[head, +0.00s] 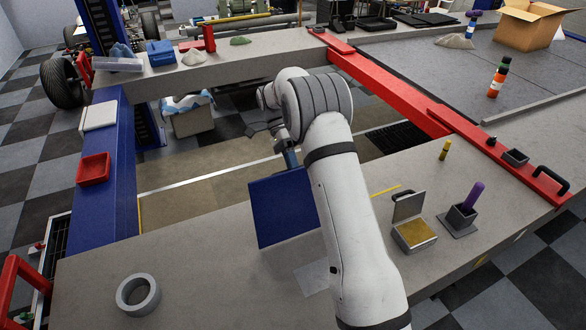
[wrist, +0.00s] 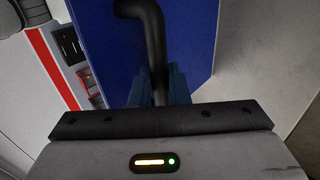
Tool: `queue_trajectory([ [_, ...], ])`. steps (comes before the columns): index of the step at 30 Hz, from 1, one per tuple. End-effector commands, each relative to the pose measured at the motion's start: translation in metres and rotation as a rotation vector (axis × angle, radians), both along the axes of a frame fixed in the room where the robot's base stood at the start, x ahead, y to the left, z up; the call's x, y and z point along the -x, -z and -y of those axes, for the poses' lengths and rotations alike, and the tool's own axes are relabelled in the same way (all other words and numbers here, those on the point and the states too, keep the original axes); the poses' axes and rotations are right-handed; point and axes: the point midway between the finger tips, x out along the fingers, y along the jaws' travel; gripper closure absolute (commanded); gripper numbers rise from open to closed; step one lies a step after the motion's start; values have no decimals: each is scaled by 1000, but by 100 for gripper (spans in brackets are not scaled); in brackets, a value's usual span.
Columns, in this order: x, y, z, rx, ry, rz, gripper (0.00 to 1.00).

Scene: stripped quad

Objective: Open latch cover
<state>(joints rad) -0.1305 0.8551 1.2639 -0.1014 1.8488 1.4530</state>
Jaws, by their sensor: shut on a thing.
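A blue panel, the latch cover (head: 280,208), stands tilted at the inner edge of the near bench, left of my arm. In the wrist view the blue cover (wrist: 195,40) fills the upper middle. A bent black handle (wrist: 152,30) is on it. My gripper (wrist: 157,88) has its blue fingers on both sides of the handle and is shut on it. In the head view my gripper (head: 291,158) is at the top of the cover, partly hidden by my arm. The cover's hinge and latch are not clear to see.
In the wrist view a pale surface with a red stripe (wrist: 52,65) and small dark fittings (wrist: 72,45) lies left of the cover. On the near bench are a grey ring (head: 138,294), an open small box (head: 414,235) and a purple-handled item (head: 472,196) in a holder.

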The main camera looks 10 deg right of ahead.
Motion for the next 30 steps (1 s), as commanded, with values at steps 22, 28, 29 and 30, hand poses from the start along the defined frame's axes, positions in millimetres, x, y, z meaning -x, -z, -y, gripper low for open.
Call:
queue_trajectory([
  [22,0,4,-1,4,-4,-7,62],
  [28,0,3,-2,2,-5,-7,62],
  [29,0,3,-2,2,-5,-7,62],
  [30,0,3,-2,2,-5,-7,62],
])
